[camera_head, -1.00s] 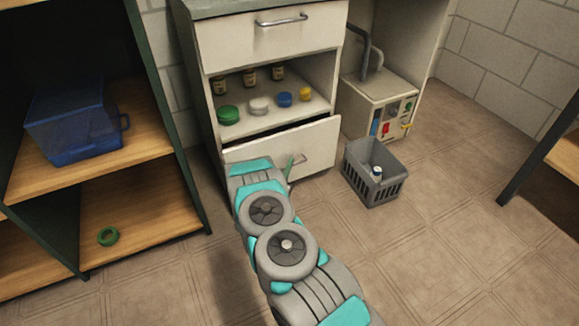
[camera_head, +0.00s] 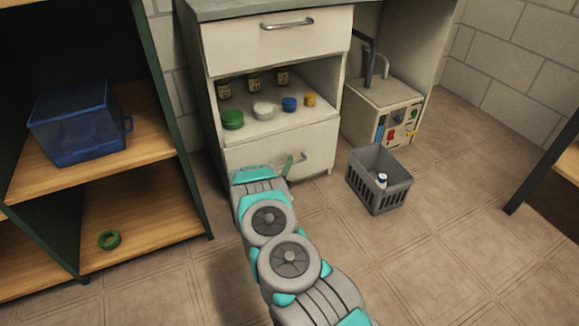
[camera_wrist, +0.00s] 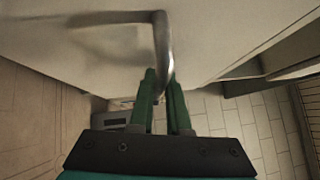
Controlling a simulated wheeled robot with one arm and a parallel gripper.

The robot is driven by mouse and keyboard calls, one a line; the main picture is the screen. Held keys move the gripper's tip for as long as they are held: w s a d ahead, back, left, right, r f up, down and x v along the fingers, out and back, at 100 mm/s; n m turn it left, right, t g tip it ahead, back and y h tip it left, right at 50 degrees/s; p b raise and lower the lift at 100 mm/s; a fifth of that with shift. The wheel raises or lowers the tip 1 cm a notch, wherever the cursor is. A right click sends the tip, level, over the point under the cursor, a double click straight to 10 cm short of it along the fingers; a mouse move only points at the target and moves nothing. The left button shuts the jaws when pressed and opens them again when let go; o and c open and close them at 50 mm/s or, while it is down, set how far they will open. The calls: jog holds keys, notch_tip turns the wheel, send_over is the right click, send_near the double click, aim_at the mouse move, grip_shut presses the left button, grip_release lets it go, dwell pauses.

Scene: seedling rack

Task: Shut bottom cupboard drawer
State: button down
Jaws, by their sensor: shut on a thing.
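The bottom cupboard drawer (camera_head: 318,147) has a white front that sits about flush with the cupboard (camera_head: 209,100), with no open gap showing above it in the head view. Its metal handle (camera_wrist: 161,45) fills the upper middle of the wrist view. My gripper (camera_wrist: 160,82) has green fingers shut on one end of this handle. In the head view my gripper (camera_head: 289,166) is at the drawer front, partly hidden by my own arm.
A grey basket (camera_head: 378,183) with a small bottle stands on the floor right of the drawer. A shelf unit (camera_head: 165,120) with a blue box (camera_head: 78,125) stands at left. Jars and lids sit on the open shelf above the drawer. Floor at right is clear.

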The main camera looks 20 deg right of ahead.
jog(key=c, duration=0.9)
grip_release()
jog(key=shift+w+a, duration=0.1)
jog(key=shift+v, duration=3.9)
